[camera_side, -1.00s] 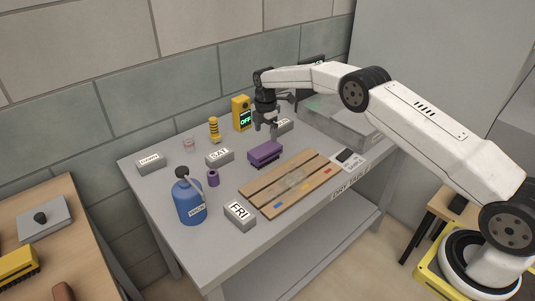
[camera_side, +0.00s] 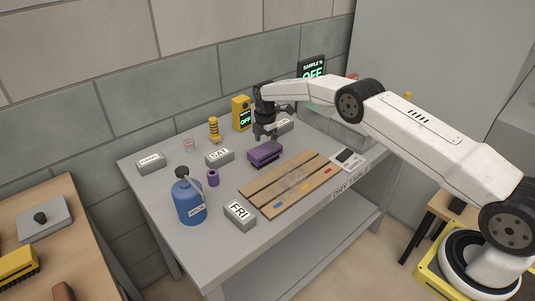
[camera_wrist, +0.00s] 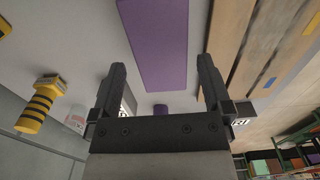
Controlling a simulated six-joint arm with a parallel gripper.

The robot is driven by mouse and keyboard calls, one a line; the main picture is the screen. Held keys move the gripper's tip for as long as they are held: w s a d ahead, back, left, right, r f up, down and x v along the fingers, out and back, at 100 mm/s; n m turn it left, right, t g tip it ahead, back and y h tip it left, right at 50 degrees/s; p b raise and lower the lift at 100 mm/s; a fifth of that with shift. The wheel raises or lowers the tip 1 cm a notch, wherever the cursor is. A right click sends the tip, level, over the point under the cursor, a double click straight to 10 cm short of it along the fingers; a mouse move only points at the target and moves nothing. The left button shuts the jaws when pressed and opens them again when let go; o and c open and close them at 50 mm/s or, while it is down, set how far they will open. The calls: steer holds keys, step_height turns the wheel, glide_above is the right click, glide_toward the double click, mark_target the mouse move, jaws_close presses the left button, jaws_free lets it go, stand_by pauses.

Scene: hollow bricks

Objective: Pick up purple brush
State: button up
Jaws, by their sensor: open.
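The purple brush (camera_side: 265,153) lies on the grey table, with a purple block top and a darker underside, behind the wooden slatted board. In the wrist view the purple brush (camera_wrist: 158,42) shows as a long flat purple block lying ahead of and between my fingertips. My gripper (camera_side: 266,136) hangs just above and behind the brush in the side view. Its two fingers (camera_wrist: 161,72) are spread apart with nothing between them. I cannot tell from these views whether the fingertips touch the brush.
The wooden board (camera_side: 263,196) lies close in front of the brush. Grey labelled blocks, SAT (camera_side: 220,157) and FRI (camera_side: 239,214), a blue bottle (camera_side: 189,202), a small purple cylinder (camera_side: 213,178) and a yellow-black striped item (camera_side: 214,131) stand around. A clear bin (camera_side: 345,131) is at right.

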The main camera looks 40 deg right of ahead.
mark_target(265, 148)
steer(key=shift+a+f, duration=0.1)
steer(key=shift+f, duration=1.8)
steer(key=c, duration=1.2)
steer(key=shift+r, duration=0.15)
steer(key=shift+s+r, duration=0.1)
steer(key=shift+r, duration=1.45)
steer(key=shift+s+r, duration=0.8)
steer(key=shift+r, duration=0.1)
steer(key=shift+s+a+r, duration=0.15)
steer(key=shift+s+r, duration=1.15)
steer(key=shift+s, duration=0.75)
steer(key=shift+s+a+r, duration=0.2)
steer(key=shift+s+r, duration=1.1)
steer(key=shift+s, duration=0.7)
steer(key=shift+s+a+r, duration=0.15)
steer(key=shift+s+r, duration=1.15)
steer(key=shift+s, duration=0.75)
